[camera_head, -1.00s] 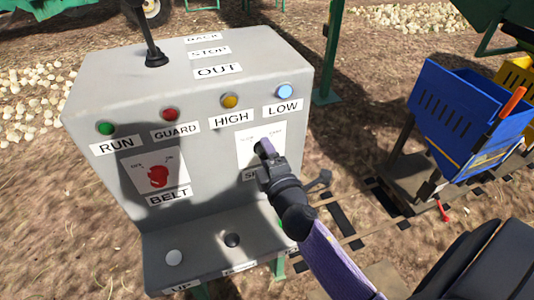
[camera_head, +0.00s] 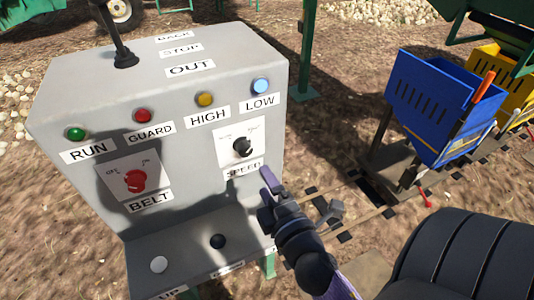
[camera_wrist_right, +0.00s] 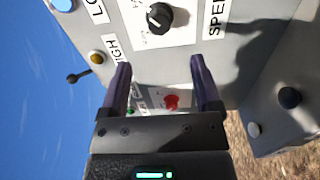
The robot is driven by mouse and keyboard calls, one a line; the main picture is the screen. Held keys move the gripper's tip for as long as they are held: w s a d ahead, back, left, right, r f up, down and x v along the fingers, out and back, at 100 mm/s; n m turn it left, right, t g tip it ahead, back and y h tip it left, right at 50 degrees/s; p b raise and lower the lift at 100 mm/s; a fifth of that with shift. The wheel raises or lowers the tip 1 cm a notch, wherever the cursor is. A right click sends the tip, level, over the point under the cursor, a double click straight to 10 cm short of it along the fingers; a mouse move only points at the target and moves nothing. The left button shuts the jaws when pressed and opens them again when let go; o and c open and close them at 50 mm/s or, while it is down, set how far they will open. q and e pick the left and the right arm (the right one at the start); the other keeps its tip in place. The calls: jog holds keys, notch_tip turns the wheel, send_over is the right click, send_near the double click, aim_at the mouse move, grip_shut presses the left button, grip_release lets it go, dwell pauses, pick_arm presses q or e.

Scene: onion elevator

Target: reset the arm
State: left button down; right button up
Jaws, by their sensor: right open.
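My right gripper (camera_head: 273,185) is in front of the right side of a grey control box (camera_head: 90,90), just below and right of the SPEED label. In the right wrist view its two purple fingers (camera_wrist_right: 162,85) are spread apart with nothing between them. The black SPEED knob (camera_head: 242,147) is on the box face, clear of the gripper; it also shows above the fingers in the right wrist view (camera_wrist_right: 159,17). The red BELT knob (camera_head: 136,181) is to the left. My left gripper is not in view.
Green, red, yellow and blue lights line the box; the LOW light (camera_head: 261,86) is pale blue. A black lever (camera_head: 122,45) stands on top. White (camera_head: 158,264) and black (camera_head: 217,241) buttons are on the lower ledge. A blue cart (camera_head: 430,105) stands on rails at right.

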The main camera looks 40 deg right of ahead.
dwell(0.3)
jog(key=s+a+f+m+g+y, duration=0.5)
jog(key=s+a+f+m+g, duration=0.3)
jog(key=s+f+m+g, duration=0.45)
notch_tip(320, 180, down, 16)
jog(key=s+g, duration=0.3)
jog(key=s+d+f+g, duration=0.1)
jog(key=s+d+f, duration=0.2)
jog(key=s+f, duration=0.7)
jog(key=s, duration=0.3)
jog(key=shift+s+d+f+h, duration=0.15)
jog(key=shift+d+f+h, duration=0.05)
jog(key=shift+d+h, duration=0.2)
